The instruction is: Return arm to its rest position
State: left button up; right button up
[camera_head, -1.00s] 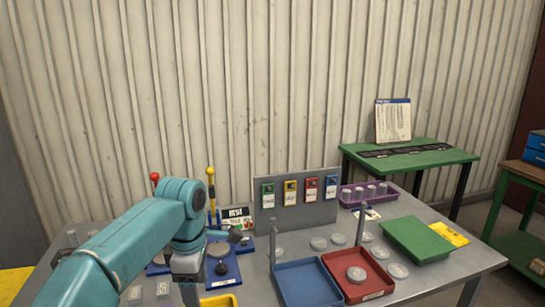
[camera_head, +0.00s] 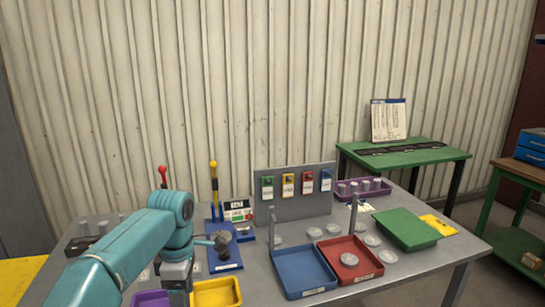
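One teal arm of mine (camera_head: 125,245) comes in from the lower left and bends down at its elbow over the left part of the grey table. Its dark wrist end (camera_head: 176,272) hangs just behind the yellow tray. No fingertips show clearly, so I cannot tell whether this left gripper is open or shut. My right arm and its gripper are not in view.
The grey table holds a blue tray (camera_head: 300,284), a red tray (camera_head: 366,271) with a disc in it, a yellow tray (camera_head: 216,291) and a purple tray (camera_head: 150,300). A green lid-like box (camera_head: 408,228) stands at right. A panel with coloured tags (camera_head: 297,208) stands behind.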

pick_arm(q)
jog(key=s+f+m+g+h, duration=0.1)
jog(key=s+f+g, duration=0.1)
jog(key=s+f, duration=0.5)
jog(key=s+f+m+g, duration=0.1)
jog(key=s+f, duration=0.1)
jog(key=f, duration=0.8)
jog(key=s+f+m+g+h, duration=0.1)
jog(key=s+f+m+g, duration=0.1)
jog(key=s+f, duration=0.5)
jog(key=s+d+f+m+t+h, duration=0.2)
jog(key=s+d+f+m+t, duration=0.4)
jog(key=s+f+m, duration=0.4)
jog(key=d+f+m, duration=0.1)
jog(key=m, duration=0.2)
jog(key=shift+s+f, duration=0.15)
jog(key=shift+s, duration=0.2)
